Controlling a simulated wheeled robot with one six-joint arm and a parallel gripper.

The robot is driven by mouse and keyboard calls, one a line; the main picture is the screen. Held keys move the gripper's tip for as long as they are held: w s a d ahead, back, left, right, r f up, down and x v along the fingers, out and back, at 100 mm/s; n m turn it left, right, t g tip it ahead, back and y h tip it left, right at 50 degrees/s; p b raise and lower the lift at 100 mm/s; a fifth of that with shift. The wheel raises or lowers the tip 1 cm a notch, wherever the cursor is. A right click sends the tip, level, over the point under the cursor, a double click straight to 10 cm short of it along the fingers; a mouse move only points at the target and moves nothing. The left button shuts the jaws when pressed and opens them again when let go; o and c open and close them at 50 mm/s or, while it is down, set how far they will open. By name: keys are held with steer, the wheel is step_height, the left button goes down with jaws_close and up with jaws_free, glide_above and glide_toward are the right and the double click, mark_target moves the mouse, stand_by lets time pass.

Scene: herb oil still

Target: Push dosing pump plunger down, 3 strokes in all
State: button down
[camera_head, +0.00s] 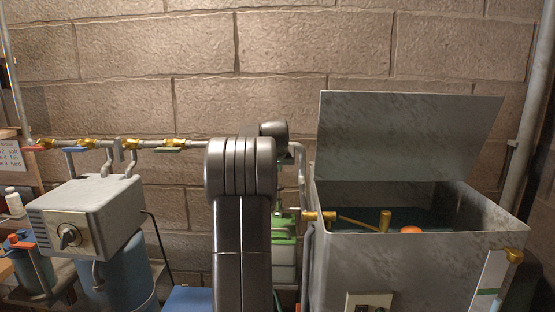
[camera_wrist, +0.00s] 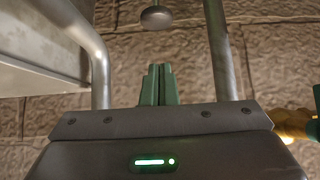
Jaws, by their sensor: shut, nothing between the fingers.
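In the wrist view, a round grey knob (camera_wrist: 157,17) on a thin rod shows at the top edge, and it looks like the plunger's head. My gripper (camera_wrist: 159,70) has its two green fingers together with nothing between them. The fingertips point toward the knob, with a visible gap in the picture. In the head view, a white and green body (camera_head: 285,252), possibly the dosing pump, stands partly hidden behind my arm. My arm hides most of the gripper's surroundings there.
A grey open-lidded tank (camera_head: 420,262) stands right, with a brass handle (camera_head: 385,220) inside. A grey control box (camera_head: 88,215) stands left. A pipe with brass valves (camera_head: 170,143) runs along the brick wall. Grey pipes (camera_wrist: 222,55) flank my fingers in the wrist view.

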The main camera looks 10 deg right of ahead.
steer(key=f, duration=0.1)
steer(key=w+f, duration=0.1)
steer(key=f, duration=0.2)
steer(key=shift+w+d+p, duration=0.2)
steer(key=shift+w+p, duration=0.2)
steer(key=shift+f, duration=0.9)
steer(key=shift+s+f+b, duration=0.15)
steer(key=shift+f+b, duration=1)
steer(key=shift+f, duration=0.8)
steer(key=b+v, duration=0.2)
steer(key=v, duration=1.2)
